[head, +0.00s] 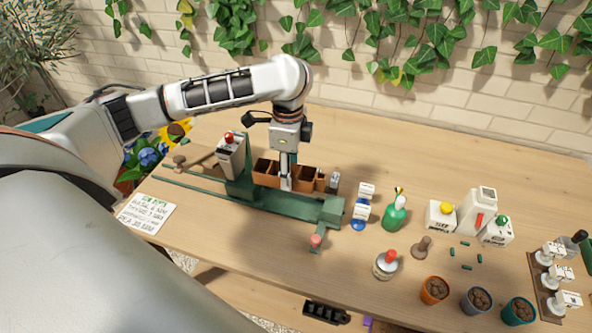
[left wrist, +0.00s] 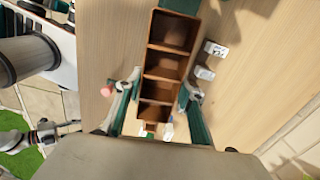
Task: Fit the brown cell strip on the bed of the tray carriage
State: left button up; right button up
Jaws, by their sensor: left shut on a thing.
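The brown cell strip (head: 312,178) is a row of open, empty-looking cells, and it also shows in the left wrist view (left wrist: 163,66). My left gripper (head: 287,184) points down and is shut on the strip; its fingers lie on either side of it in the left wrist view. The strip is over or just behind the green tray carriage and its rail (head: 262,200). The gripper hides part of the strip. I cannot tell whether the strip rests on the bed or hangs just above it. My right gripper is not in view.
A white hopper with a red knob (head: 232,152) stands at the strip's left end. A red-tipped lever (head: 316,241) sticks out in front. To the right are a green bottle (head: 395,215), white dispensers (head: 476,211) and several pots of gravel (head: 434,290). A written card (head: 146,216) lies at left.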

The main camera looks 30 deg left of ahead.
pick_arm(q)
jog(key=shift+w+a+f+m, duration=0.1)
jog(key=shift+a+f+m, duration=0.2)
jog(key=shift+m, duration=0.2)
jog(key=shift+f, duration=2.15)
jog(key=shift+f, duration=0.35)
jog(key=shift+f, duration=0.35)
jog(key=shift+f, duration=0.65)
jog(key=shift+f, duration=0.35)
jog(key=shift+f, duration=0.4)
dwell(0.5)
jog(key=o, duration=1)
